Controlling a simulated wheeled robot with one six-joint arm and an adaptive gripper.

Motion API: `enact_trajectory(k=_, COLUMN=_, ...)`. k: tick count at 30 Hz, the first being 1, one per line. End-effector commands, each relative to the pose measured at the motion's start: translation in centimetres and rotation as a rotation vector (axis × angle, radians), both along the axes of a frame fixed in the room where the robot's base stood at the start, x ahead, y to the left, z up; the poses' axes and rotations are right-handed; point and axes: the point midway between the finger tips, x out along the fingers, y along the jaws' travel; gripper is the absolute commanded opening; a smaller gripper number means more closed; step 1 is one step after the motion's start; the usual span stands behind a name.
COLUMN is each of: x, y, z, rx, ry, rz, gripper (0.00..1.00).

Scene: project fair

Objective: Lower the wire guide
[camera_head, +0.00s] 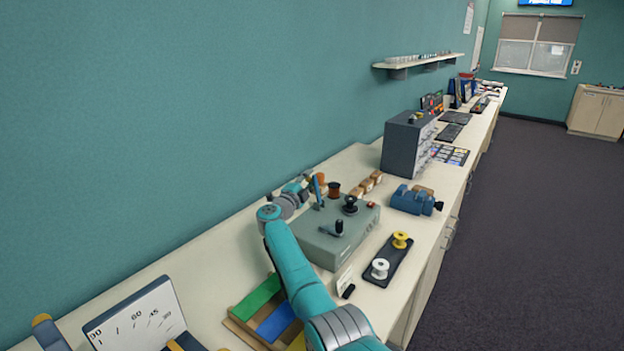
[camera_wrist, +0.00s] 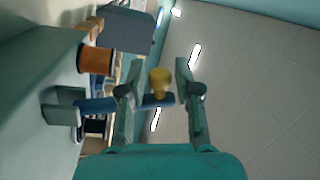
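The wire guide (camera_head: 317,191) is a blue lever standing up from the grey-green winding machine (camera_head: 318,241). In the wrist view, which is turned sideways, its blue bar (camera_wrist: 97,105) runs from a grey block to a gold knob (camera_wrist: 160,84) at its end. My gripper (camera_head: 303,188) is at the upper part of the guide, on its left. In the wrist view my gripper (camera_wrist: 160,92) has its fingers wide apart, with the knob end between them and a gap on each side. Whether a finger touches the bar cannot be told.
A copper spool (camera_wrist: 96,60) stands close beside the guide. A black knob (camera_head: 350,204) and a black handle (camera_head: 334,229) sit on the machine. A black tray (camera_head: 384,267) with white and yellow spools lies at right. The teal wall is close behind.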

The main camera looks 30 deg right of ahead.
Motion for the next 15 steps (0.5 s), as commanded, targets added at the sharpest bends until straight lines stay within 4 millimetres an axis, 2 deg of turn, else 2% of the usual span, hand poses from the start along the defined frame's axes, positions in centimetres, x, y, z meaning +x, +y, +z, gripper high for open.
enact_trajectory(k=3, x=0.00, y=0.00, z=0.00, rx=0.000, ry=0.000, rz=0.000, gripper=0.33)
enact_trajectory(k=4, x=0.00, y=0.00, z=-0.01, rx=0.000, ry=0.000, rz=0.000, gripper=0.28)
enact_trajectory(k=7, x=-0.01, y=-0.02, z=-0.01, rx=0.000, ry=0.000, rz=0.000, gripper=0.03)
enact_trajectory(k=8, x=-0.01, y=-0.02, z=-0.01, rx=0.000, ry=0.000, rz=0.000, gripper=0.00)
enact_trajectory(k=15, x=-0.04, y=-0.05, z=-0.04, rx=0.000, ry=-0.001, rz=-0.001, gripper=0.00)
